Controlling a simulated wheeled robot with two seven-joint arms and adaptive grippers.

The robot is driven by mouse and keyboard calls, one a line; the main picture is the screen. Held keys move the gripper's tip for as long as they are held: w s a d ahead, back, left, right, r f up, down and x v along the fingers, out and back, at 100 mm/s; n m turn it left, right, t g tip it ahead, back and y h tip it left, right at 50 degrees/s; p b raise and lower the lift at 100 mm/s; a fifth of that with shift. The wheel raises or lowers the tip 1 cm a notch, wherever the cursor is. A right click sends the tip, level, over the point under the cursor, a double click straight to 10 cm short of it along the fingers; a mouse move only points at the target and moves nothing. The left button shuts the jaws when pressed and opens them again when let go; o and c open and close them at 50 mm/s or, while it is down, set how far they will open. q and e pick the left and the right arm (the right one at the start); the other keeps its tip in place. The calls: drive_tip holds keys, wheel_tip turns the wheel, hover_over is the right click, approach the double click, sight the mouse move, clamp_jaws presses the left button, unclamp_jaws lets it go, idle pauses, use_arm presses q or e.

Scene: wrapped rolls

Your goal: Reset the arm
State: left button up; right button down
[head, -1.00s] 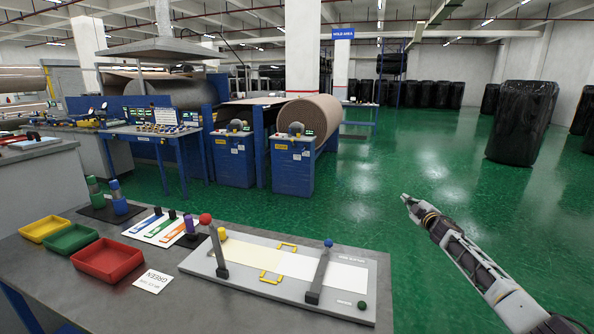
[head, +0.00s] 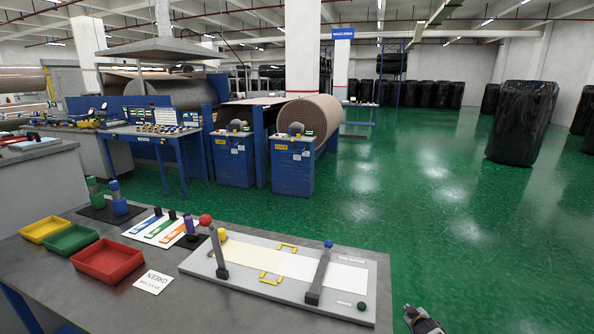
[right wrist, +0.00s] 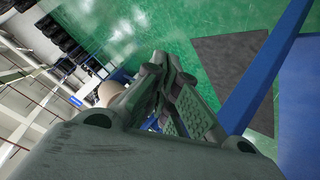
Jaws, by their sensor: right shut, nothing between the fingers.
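My right gripper (head: 410,311) shows at the bottom edge of the head view, to the right of the workbench and apart from it. Only its tip end shows there; the rest of the arm is out of frame. In the right wrist view its fingers (right wrist: 170,95) are closed together with nothing held between them. The green floor and a blue beam (right wrist: 265,70) lie beyond the fingers in that view. My left gripper is not in view.
The grey workbench (head: 150,310) carries a yellow tray (head: 45,229), a green tray (head: 71,240), a red tray (head: 107,260) and a grey fixture board (head: 330,298) with upright levers. Open green floor (head: 430,220) lies right of the bench. A black-wrapped roll (head: 521,122) stands farther back.

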drive_tip(key=s+a+f+m+g+y, duration=0.1)
drive_tip(key=s+a+f+g, duration=0.15)
drive_tip(key=s+f, duration=1.1)
drive_tip(key=s+a+f+m+g, duration=0.15)
drive_tip(key=s+a+f, duration=0.25)
drive_tip(key=s+f, duration=0.95)
drive_tip(key=s+a+f+g, duration=0.1)
drive_tip(key=s+a+f, duration=0.1)
drive_tip(key=s, duration=1)
drive_tip(key=s+a+f+g, duration=0.2)
drive_tip(key=s+f, duration=0.1)
drive_tip(key=s, duration=1)
drive_tip(key=s+a+f+g, duration=0.2)
drive_tip(key=s, duration=1.1)
drive_tip(key=shift+f+y+p, duration=0.25)
drive_tip(key=shift+y+p, duration=0.05)
